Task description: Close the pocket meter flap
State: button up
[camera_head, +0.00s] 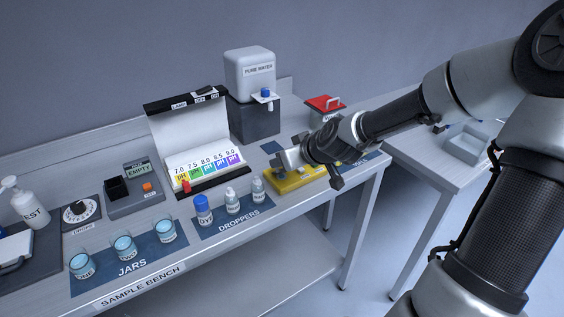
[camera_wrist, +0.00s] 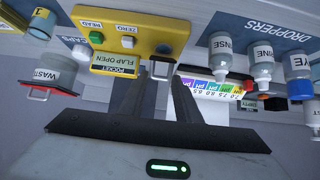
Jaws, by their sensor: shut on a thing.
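The yellow pocket meter (camera_head: 296,182) lies at the right end of the bench in the head view. In the wrist view the meter (camera_wrist: 115,22) appears upside down, with a green READ button, a white ZERO button and a display (camera_wrist: 115,64) reading FLAP OPEN. A grey plate, seemingly the flap (camera_head: 289,158), stands raised over the meter beside my gripper. My gripper (camera_wrist: 163,76) is at the meter's edge, with its fingertips shut on a small metal loop (camera_wrist: 160,61), seemingly the flap's handle. The gripper's body hides part of the meter in the head view.
Dropper bottles (camera_head: 231,201) stand left of the meter. A red-lidded waste container (camera_head: 324,103) is behind it, close to my arm. The pure water tank (camera_head: 250,75) and pH light box (camera_head: 190,130) stand at the back. The bench's front edge is close by.

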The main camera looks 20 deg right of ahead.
aim_at(291, 186)
jog(key=s+f+t+b, duration=0.1)
jog(key=b, duration=0.1)
jog(key=f+t+y+b, duration=0.1)
jog(key=t+b, duration=0.1)
jog(key=shift+s+d+f+t, duration=0.15)
jog(key=shift+s+d+t, duration=0.15)
jog(key=shift+s+d, duration=0.1)
jog(key=t+b, duration=0.1)
jog(key=b, duration=0.1)
jog(key=s+f+t+y+b, duration=0.1)
jog(key=b, duration=0.1)
jog(key=shift+t, duration=0.3)
jog(key=shift+r, duration=0.1)
jog(key=o, duration=0.8)
jog(key=shift+d, duration=0.1)
